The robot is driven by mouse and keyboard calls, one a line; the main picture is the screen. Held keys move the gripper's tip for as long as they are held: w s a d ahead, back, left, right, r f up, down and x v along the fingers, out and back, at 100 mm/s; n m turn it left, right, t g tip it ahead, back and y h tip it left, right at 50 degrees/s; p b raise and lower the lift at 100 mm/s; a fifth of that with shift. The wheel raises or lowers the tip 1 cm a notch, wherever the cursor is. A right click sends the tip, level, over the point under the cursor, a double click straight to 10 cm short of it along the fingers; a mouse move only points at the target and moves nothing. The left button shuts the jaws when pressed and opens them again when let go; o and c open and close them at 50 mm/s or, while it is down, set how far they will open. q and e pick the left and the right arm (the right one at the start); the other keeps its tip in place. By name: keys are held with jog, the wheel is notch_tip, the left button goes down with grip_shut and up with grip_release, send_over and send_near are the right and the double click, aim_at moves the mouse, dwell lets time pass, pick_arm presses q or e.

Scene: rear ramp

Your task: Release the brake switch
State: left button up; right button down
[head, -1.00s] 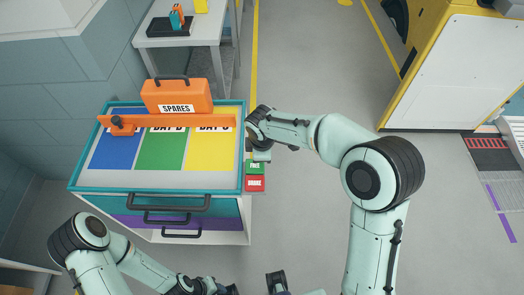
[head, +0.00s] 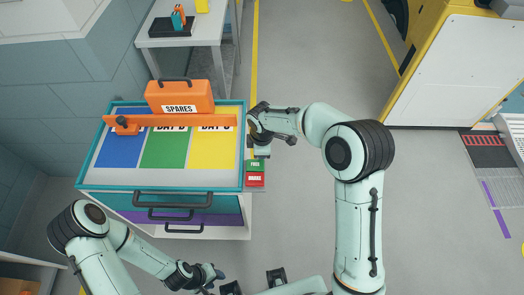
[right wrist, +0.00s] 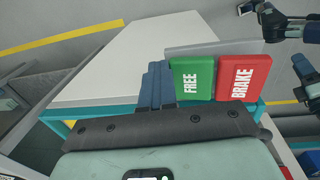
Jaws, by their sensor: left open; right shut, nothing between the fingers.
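The brake switch on the right side of the cart has a green FREE pad (head: 255,165) and a red BRAKE pad (head: 255,180). In the right wrist view the FREE pad (right wrist: 195,79) and BRAKE pad (right wrist: 243,78) sit side by side. My right gripper (head: 262,153) is shut and empty at the far edge of the FREE pad. Its closed fingers (right wrist: 157,80) show just left of that pad in the right wrist view; I cannot tell whether they touch. My left gripper (head: 214,282) is open, low in the head view, away from the switch.
The cart (head: 160,180) has blue, green and yellow panels on top, an orange SPARES box (head: 180,97) and several front drawer handles. A white table (head: 185,38) stands behind it. A yellow-and-white machine (head: 460,75) stands at the right. The floor between is clear.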

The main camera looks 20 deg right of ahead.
pick_arm(q)
jog(key=w+r+p, duration=0.3)
jog(key=r, duration=0.1)
jog(key=shift+w+d+r, duration=0.3)
jog(key=shift+w+d, duration=0.1)
jog(key=shift+d, duration=0.05)
pick_arm(e)
notch_tip(320, 180, up, 14)
jog(key=w, duration=0.2)
jog(key=shift+w+d+f, duration=0.15)
jog(key=shift+w+d, duration=0.05)
jog(key=shift+d, duration=0.15)
pick_arm(q)
jog(key=shift+s, duration=0.1)
